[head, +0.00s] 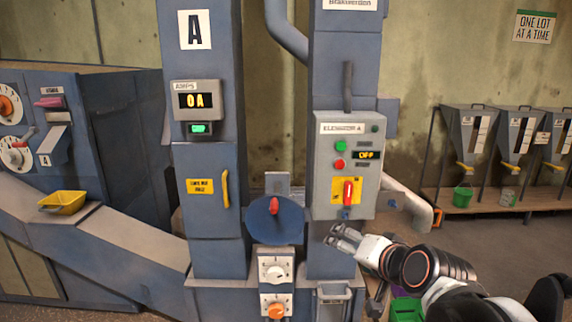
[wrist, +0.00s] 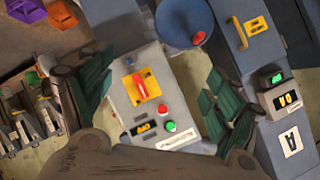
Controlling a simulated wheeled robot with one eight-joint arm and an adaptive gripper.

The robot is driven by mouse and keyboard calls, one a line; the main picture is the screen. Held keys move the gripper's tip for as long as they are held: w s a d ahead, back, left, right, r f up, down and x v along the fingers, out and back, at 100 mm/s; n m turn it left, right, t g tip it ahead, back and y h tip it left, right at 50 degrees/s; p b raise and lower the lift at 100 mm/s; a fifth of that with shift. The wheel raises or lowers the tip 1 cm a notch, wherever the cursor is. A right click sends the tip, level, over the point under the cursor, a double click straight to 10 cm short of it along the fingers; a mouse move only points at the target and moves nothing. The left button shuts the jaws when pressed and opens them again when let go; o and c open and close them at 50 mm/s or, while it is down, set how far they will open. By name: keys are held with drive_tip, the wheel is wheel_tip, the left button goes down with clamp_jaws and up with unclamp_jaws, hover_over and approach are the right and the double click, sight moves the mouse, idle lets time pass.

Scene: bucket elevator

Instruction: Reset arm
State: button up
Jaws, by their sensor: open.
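My gripper (head: 345,238) is in front of the right blue column, just below the grey Elevator A control box (head: 325,150). Its fingers are apart and empty; in the wrist view the open gripper (wrist: 158,80) frames the same box from a distance. The box has a green button (head: 340,146), a red button (head: 340,164), a display (head: 367,155) reading OFF, and a red switch (head: 348,191) on a yellow plate, its handle upright. The box shows upside down in the wrist view, with the red switch (wrist: 140,85) between the fingers.
The left column carries an amps meter (head: 195,100) reading 0 and a yellow handle (head: 225,188). A round blue cover (head: 275,220) and dials (head: 273,270) are between the columns. A yellow scoop (head: 62,202) is left. Hoppers (head: 515,140) and a green bucket (head: 463,196) stand right.

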drive_tip(key=s+d+f+n+g+h, duration=0.1)
drive_tip(key=s+d+f+n+g, duration=0.1)
drive_tip(key=s, duration=0.7)
drive_tip(key=s+d+f+n+g+h, duration=0.2)
drive_tip(key=s+d+f+n, duration=0.1)
drive_tip(key=s, duration=0.6)
drive_tip(key=shift+d+f+g, duration=0.2)
drive_tip(key=shift+f+g, duration=0.15)
drive_tip(key=shift+g, duration=0.05)
idle(0.3)
